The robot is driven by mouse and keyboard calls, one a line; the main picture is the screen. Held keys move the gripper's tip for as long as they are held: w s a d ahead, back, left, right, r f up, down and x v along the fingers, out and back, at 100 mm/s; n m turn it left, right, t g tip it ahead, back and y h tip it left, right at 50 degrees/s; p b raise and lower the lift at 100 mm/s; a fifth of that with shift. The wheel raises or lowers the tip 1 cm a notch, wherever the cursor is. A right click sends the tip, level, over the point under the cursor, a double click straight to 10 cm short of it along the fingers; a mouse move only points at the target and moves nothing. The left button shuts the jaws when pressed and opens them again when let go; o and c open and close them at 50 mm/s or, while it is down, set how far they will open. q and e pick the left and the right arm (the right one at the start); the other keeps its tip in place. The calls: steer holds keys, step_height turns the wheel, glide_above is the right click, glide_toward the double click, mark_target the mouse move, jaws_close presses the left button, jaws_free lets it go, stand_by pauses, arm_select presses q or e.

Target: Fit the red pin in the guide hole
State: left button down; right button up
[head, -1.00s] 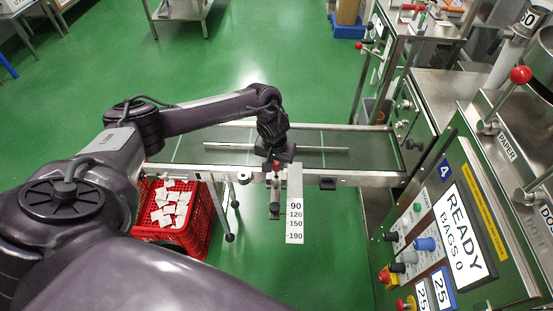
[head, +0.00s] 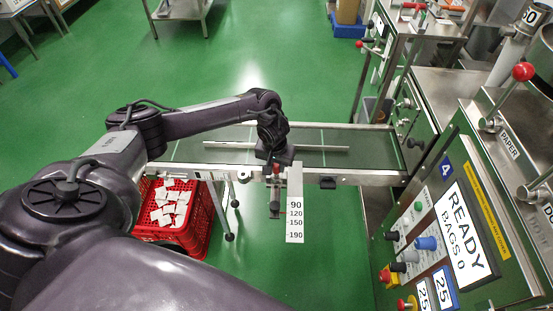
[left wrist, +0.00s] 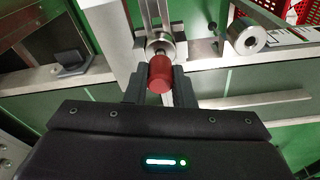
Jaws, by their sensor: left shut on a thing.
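The red pin (left wrist: 160,76) sits between the two fingers of my left gripper (left wrist: 158,88) in the left wrist view. A metal shank shows past its red grip, in line with a round steel collar (left wrist: 168,43) that holds the guide hole. I cannot tell how deep the shank sits, since the grip covers the hole. In the head view my left gripper (head: 276,166) is at the conveyor's front rail, just above the white scale plate (head: 295,208) marked 90 to 190. The right gripper is not in view.
The conveyor (head: 360,143) runs across behind the gripper to the machine at right. A red crate (head: 203,236) of white bags stands on the floor at left. The control panel (head: 455,225) reads READY, BAGS 0. Another round steel fitting (left wrist: 246,38) shows in the wrist view.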

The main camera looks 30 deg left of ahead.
mark_target(276, 165)
arm_select(q)
steer(key=shift+f+b, duration=0.4)
steer(key=shift+f, duration=0.7)
steer(key=c, duration=1.1)
jaws_free()
steer(key=shift+c, duration=0.2)
steer(key=shift+r, duration=0.1)
steer(key=r, duration=0.5)
steer(key=s+r, duration=0.1)
steer(key=r, duration=0.1)
steer(key=shift+d+r+p, duration=0.15)
steer(key=shift+r+p, duration=0.15)
steer(key=shift+p, duration=0.05)
